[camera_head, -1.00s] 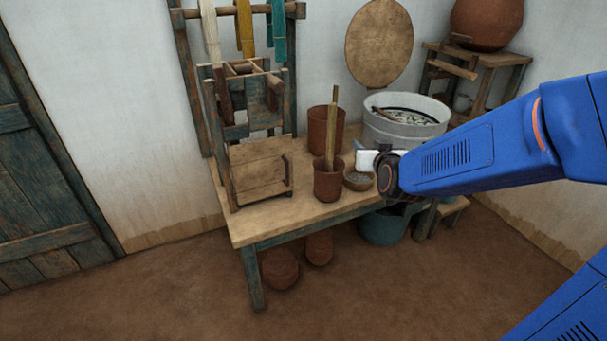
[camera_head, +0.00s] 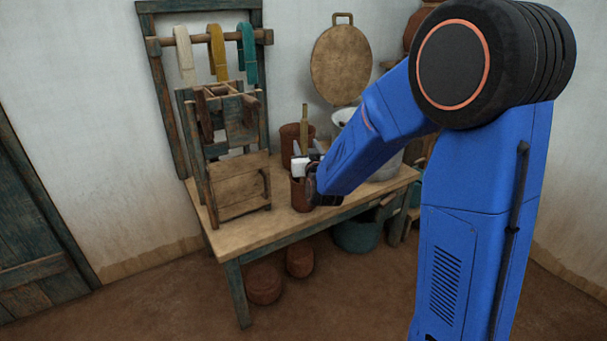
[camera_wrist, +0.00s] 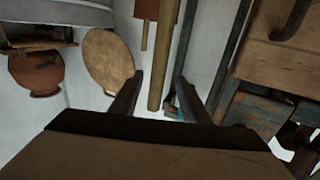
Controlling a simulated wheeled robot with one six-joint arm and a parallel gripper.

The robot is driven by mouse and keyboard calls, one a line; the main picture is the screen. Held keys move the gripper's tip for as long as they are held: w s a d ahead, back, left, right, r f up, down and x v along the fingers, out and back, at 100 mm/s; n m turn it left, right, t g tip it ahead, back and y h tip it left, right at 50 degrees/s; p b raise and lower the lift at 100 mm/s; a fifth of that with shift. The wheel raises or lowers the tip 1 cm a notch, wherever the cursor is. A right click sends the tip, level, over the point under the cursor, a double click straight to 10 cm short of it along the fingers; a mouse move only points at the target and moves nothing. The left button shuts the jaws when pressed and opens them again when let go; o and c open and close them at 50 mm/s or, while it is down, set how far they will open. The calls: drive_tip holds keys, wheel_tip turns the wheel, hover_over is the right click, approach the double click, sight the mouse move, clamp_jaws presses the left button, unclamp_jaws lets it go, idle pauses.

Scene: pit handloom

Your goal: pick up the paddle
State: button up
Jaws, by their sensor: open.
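The paddle (camera_head: 304,122) is a long pale wooden stick standing nearly upright in a small reddish clay pot (camera_head: 300,196) on the table. In the wrist view, which looks upside down, the paddle (camera_wrist: 164,55) runs down from the top edge into the gap between my fingers. My gripper (camera_head: 306,149) is open at the paddle, above the small pot. Its two dark fingers (camera_wrist: 158,77) lie on either side of the paddle in the wrist view. I see no contact, and cannot tell how deep between the fingers it lies. My gripper hides part of the paddle and pot.
The wooden table (camera_head: 243,232) carries a small wooden frame (camera_head: 240,188) left of the pot and a larger clay pot (camera_head: 290,140) behind. A pale vat (camera_head: 343,117) is partly hidden by my arm. A round board (camera_head: 341,62) is at the wall.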

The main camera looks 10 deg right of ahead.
drive_tip(key=w, duration=0.9)
drive_tip(key=shift+d+f, duration=0.1)
drive_tip(key=shift+d, duration=0.3)
clamp_jaws()
